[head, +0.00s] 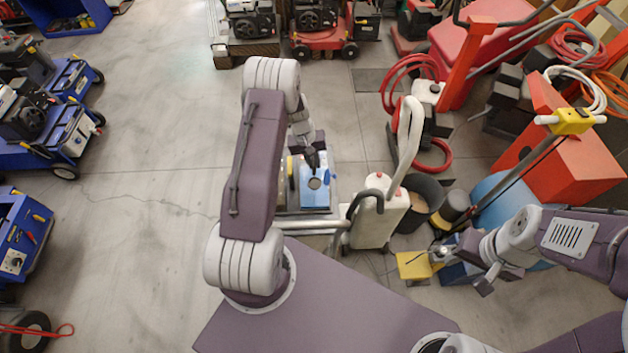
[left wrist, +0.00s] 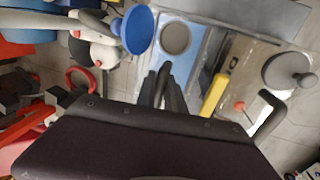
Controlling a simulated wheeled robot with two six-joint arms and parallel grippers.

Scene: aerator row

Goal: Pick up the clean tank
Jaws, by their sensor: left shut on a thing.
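The clean tank (head: 315,194), a blue box with a dark round cap, sits in the machine below my left gripper (head: 312,160). In the left wrist view the blue tank (left wrist: 181,64) has a grey round cap and lies just beyond the dark fingers (left wrist: 163,82). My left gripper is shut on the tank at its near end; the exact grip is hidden. My right gripper (head: 476,268) is at the right, away from the tank, beside a yellow piece (head: 414,265). Its jaws are too unclear to read.
A white upright body with a curved handle (head: 378,218) stands right of the tank. A dark bucket (head: 428,192) and red machines (head: 468,50) crowd the right. Blue machines (head: 60,135) line the left. The floor between (head: 150,150) is clear.

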